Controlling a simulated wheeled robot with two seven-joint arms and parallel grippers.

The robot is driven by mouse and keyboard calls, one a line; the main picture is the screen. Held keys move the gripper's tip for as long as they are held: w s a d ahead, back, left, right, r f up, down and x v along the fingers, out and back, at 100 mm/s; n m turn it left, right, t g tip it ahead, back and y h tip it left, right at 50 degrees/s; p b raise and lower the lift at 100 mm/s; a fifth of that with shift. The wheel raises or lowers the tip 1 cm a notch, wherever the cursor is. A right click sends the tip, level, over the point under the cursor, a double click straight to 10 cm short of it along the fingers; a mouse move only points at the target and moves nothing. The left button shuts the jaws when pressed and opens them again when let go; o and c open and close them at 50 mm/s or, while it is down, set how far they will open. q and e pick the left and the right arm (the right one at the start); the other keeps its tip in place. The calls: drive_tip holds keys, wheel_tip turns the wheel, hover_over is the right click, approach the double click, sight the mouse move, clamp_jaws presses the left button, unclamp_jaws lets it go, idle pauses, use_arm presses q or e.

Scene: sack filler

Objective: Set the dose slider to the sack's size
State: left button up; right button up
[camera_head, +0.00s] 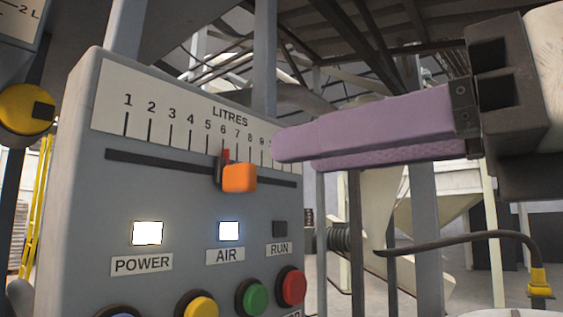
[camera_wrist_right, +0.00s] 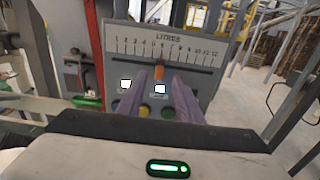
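The dose slider has an orange knob (camera_head: 239,178) and a red pointer (camera_head: 226,156) on a dark slot (camera_head: 160,161) under the LITRES scale (camera_head: 180,117). The pointer stands at about 6, between the 6 and 7 marks. My right gripper (camera_head: 276,153) has two long purple fingers, their tips up and right of the knob in the head view. In the right wrist view the fingers (camera_wrist_right: 160,88) are apart, and the orange knob (camera_wrist_right: 158,76) shows beyond the gap, untouched as far as I can tell. No sack is identifiable. My left gripper is not in view.
The grey panel (camera_head: 75,200) has lit POWER (camera_head: 147,233) and AIR (camera_head: 228,231) lamps and a dark RUN lamp (camera_head: 280,228). Yellow (camera_head: 202,307), green (camera_head: 254,298) and red (camera_head: 292,287) buttons sit below the slider. A plate (camera_head: 22,15) marked 2 L is at top left.

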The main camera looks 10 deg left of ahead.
drive_tip(key=v, duration=0.2)
drive_tip(key=shift+s+d, duration=0.25)
drive_tip(key=shift+d, duration=0.1)
idle(0.4)
